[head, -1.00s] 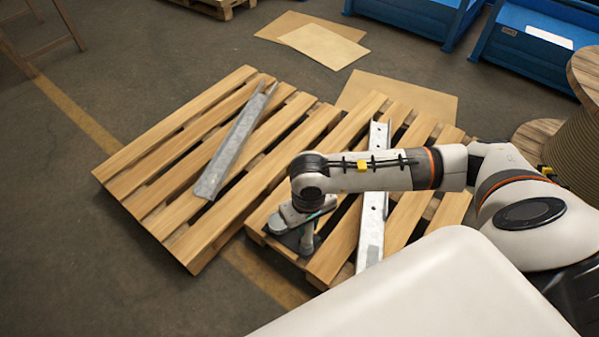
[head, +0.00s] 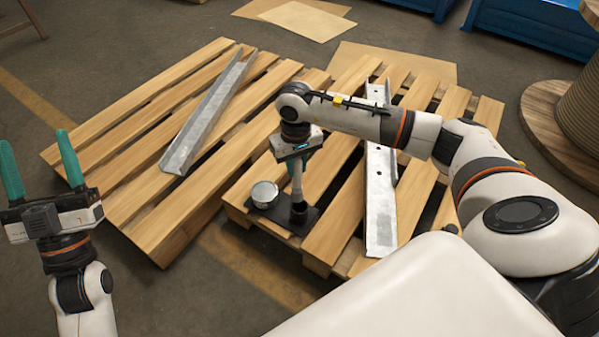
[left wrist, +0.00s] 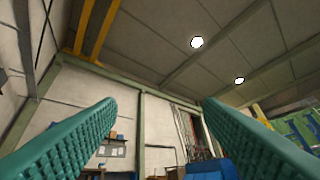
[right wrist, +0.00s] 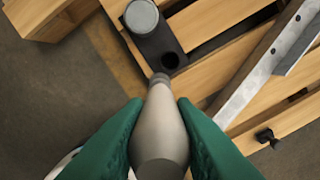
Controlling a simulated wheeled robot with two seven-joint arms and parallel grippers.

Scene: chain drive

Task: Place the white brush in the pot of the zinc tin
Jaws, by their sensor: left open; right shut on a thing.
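My right gripper (head: 297,158) is shut on the white brush (head: 298,183), which hangs nearly upright with its end down. In the right wrist view the brush (right wrist: 160,125) sits between the green fingers. Its far end shows just beside the open dark pot (right wrist: 170,60); I cannot tell the height gap. The round, grey-lidded zinc tin (right wrist: 142,17) is on the same dark base, and shows in the head view (head: 265,194) left of the brush. My left gripper (head: 38,165) is open and empty, pointing up, away from the pallets.
The dark base (head: 272,214) lies on the near corner of the right wooden pallet (head: 325,238). A metal channel (head: 381,205) lies right of it, under my right arm. Another channel (head: 208,115) lies on the left pallet (head: 125,150). A cable reel (head: 545,108) stands at right.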

